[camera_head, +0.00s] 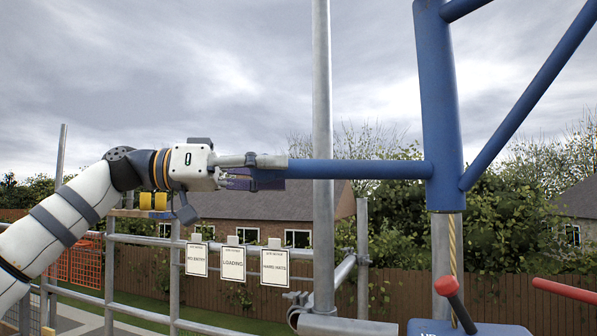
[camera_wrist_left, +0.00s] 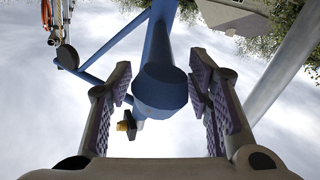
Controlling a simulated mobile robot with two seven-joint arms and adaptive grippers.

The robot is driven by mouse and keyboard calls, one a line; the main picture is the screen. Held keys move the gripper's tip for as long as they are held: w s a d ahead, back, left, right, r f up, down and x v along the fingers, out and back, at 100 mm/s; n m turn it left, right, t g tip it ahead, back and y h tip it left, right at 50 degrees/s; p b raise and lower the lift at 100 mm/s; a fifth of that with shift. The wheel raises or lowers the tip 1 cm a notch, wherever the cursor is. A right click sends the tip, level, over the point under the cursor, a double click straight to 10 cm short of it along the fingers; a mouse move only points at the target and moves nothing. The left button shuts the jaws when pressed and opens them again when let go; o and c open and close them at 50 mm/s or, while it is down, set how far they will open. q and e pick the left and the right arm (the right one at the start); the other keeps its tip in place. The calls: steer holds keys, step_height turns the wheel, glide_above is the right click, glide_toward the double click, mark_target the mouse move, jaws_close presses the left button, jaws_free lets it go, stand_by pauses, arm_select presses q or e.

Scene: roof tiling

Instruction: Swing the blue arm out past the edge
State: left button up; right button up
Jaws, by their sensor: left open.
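The blue arm (camera_head: 438,110) is a thick upright tube with slanting braces, on the right in the head view. A thin horizontal blue bar (camera_head: 360,169) runs left from its lower part, passing the grey pole in the picture. My left gripper (camera_head: 270,172) is at the bar's free left end. In the left wrist view the bar's blunt blue end (camera_wrist_left: 160,90) lies between the two purple-padded fingers of my left gripper (camera_wrist_left: 165,88). The fingers are open, with gaps showing beside the bar. My right gripper is not in view.
A tall grey scaffold pole (camera_head: 322,100) stands mid-view. Grey guard rails (camera_head: 140,240) carry white signs (camera_head: 233,263). A blue box (camera_head: 470,328) with a red-knobbed lever (camera_head: 447,287) stands low right, near another red handle (camera_head: 565,291). Houses, a fence and trees lie beyond.

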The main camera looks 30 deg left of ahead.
mark_target(296, 171)
arm_select(q)
steer(key=x, duration=0.4)
jaws_close()
